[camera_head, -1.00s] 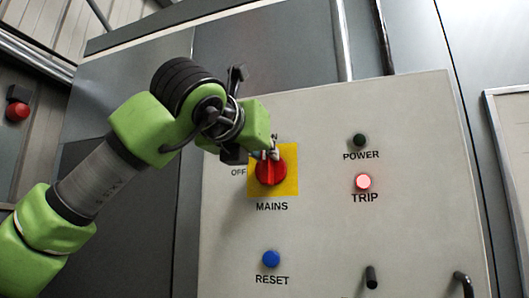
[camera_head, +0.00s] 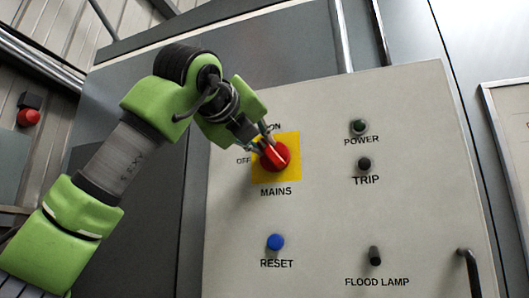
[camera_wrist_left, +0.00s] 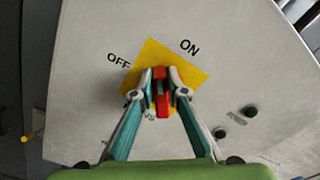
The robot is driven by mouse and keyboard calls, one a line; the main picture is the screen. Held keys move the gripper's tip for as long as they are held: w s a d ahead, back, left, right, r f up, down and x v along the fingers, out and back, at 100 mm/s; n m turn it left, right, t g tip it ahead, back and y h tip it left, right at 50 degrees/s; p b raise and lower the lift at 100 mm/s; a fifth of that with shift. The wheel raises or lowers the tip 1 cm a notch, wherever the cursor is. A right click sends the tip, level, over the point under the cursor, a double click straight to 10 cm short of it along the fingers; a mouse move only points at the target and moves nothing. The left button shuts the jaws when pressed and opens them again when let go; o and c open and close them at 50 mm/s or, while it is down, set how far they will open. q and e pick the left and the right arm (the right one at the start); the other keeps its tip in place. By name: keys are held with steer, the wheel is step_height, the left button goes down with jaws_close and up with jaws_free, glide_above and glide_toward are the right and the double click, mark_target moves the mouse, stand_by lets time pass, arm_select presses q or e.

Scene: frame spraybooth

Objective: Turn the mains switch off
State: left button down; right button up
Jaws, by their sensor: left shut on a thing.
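The mains switch (camera_head: 281,155) is a red rotary knob on a yellow square plate (camera_head: 291,172) on the grey panel. OFF is printed to its left and ON above it. My left gripper (camera_head: 265,147) reaches it from the upper left and its fingers are closed on the knob's handle. In the left wrist view the two fingertips (camera_wrist_left: 161,88) pinch the red handle (camera_wrist_left: 162,104) from both sides. The handle points between OFF and ON there. The fingers hide part of the knob. My right gripper is not in view.
The panel (camera_head: 320,220) also carries a dark power lamp (camera_head: 359,127), a dark trip lamp (camera_head: 364,164), a blue reset button (camera_head: 276,242) and a black flood lamp switch (camera_head: 375,256). A handle (camera_head: 468,270) sticks out at lower right. A red button (camera_head: 29,117) is at far left.

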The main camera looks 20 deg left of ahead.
arm_select(q)
steer(key=shift+a+f+n+b, duration=0.3)
steer(key=shift+n+b, duration=0.6)
steer(key=shift+n, duration=0.85)
steer(key=shift+a+f+n+b, duration=0.1)
steer(key=shift+f+n+b, duration=0.35)
steer(key=shift+n+b, duration=0.9)
steer(key=shift+a+f+n+b, duration=0.15)
steer(key=shift+f+n+b, duration=0.3)
steer(key=shift+n, duration=1.65)
steer(key=c, duration=2)
jaws_free()
steer(key=shift+c, duration=0.2)
steer(key=shift+o, duration=0.3)
steer(key=shift+a+r, duration=0.1)
steer(key=s, duration=1.2)
steer(key=shift+a, duration=0.2)
